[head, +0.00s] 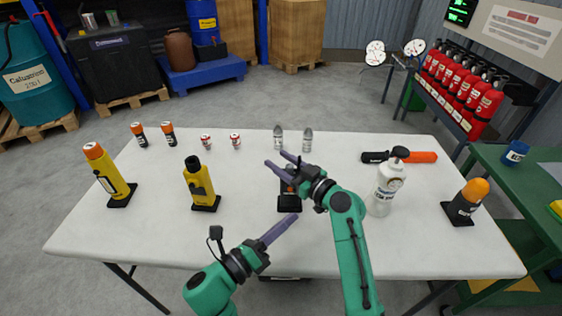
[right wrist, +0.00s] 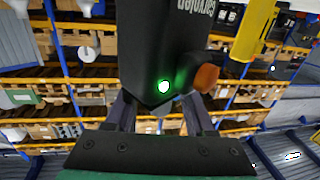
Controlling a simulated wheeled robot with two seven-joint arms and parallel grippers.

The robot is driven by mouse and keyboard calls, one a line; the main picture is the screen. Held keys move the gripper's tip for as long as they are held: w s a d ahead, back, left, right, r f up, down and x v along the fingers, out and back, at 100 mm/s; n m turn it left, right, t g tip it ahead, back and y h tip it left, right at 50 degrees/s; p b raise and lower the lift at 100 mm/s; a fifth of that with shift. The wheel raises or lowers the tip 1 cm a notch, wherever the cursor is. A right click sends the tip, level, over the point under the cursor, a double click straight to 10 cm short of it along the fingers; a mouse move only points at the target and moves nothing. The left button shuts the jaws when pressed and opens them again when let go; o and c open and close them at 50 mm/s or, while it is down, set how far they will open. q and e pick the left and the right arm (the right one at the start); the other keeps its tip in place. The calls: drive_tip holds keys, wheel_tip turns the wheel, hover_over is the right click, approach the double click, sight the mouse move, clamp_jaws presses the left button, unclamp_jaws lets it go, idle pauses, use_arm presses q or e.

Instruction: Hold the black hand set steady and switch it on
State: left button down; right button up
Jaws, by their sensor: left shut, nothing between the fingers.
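The black hand set (head: 290,201) stands near the middle of the white table, its upper part hidden behind my right gripper (head: 276,160). In the right wrist view the black hand set (right wrist: 163,45) fills the upper middle, with a lit green light and an orange knob (right wrist: 206,77) beside it. My right gripper's fingers (right wrist: 160,115) lie on either side of it and appear shut on it. My left gripper (head: 293,217) is shut and empty. Its fingertips are close to the lower front of the hand set; I cannot tell whether they touch it.
A yellow hand set (head: 200,184) and a yellow torch-like tool (head: 108,172) stand to the left. A white bottle (head: 384,188) stands close to my right arm. A black and orange tool (head: 400,157) lies behind it. Small cans and canisters line the back. The table's front left is clear.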

drive_tip(key=v, duration=1.2)
drive_tip(key=shift+s+a, duration=0.1)
